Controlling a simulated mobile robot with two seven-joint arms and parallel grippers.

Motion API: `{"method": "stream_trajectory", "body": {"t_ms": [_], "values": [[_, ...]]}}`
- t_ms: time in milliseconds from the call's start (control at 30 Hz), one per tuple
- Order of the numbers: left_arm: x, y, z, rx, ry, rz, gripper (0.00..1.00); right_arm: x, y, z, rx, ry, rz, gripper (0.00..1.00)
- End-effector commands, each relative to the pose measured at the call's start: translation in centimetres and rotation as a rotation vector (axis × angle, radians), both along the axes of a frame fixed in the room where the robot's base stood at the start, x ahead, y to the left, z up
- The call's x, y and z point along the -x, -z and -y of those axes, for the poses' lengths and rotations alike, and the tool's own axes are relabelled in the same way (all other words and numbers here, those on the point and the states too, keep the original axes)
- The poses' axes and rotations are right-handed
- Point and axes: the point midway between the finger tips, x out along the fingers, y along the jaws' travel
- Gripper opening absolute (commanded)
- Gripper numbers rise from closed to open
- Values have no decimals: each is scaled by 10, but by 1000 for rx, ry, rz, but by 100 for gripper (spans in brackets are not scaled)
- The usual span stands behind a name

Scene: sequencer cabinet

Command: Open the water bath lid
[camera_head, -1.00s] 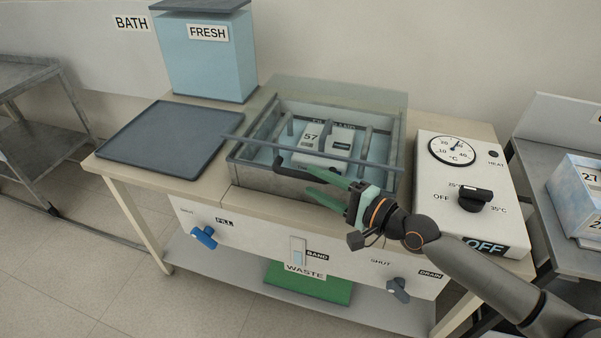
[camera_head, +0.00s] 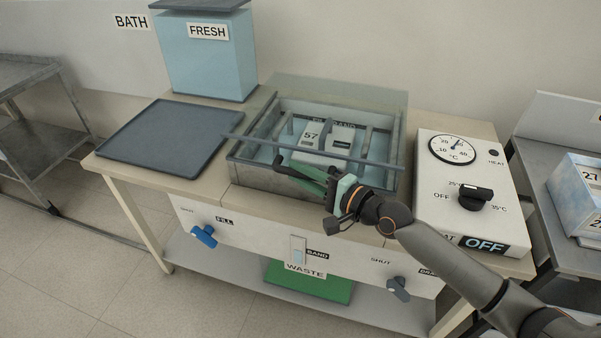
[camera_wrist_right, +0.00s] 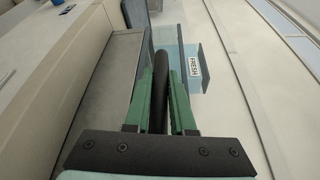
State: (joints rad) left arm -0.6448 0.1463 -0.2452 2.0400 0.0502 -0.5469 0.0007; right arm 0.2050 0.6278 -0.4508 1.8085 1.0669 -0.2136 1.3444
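The water bath (camera_head: 265,178) is a metal-rimmed basin set in the bench. The black lid handle (camera_head: 277,160) sticks out at the front left. My right gripper (camera_head: 300,172) is at this handle, its green fingers one on each side. In the right wrist view the black handle (camera_wrist_right: 161,75) fills the narrow gap between the fingers (camera_wrist_right: 162,95), so the gripper looks shut on it. Racks labelled 57 show inside the bath. My left gripper is not in view.
A dark tray (camera_head: 170,130) and a FRESH tank (camera_head: 207,65) stand to the left. A control box (camera_head: 460,150) with dial and knob stands to the right. A blue FILL valve (camera_head: 204,237) and a drain valve (camera_head: 398,289) stick out of the front panel.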

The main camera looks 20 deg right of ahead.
Motion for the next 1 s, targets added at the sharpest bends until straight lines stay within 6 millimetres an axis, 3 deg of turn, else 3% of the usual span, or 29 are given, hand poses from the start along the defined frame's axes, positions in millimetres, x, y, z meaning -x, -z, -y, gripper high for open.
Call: {"method": "stream_trajectory", "body": {"t_ms": [200, 1000], "values": [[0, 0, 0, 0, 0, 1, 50, 0, 0, 0, 0, 0, 0, 0], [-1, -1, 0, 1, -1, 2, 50, 0, 0, 0, 1, 0, -1, 0]]}}
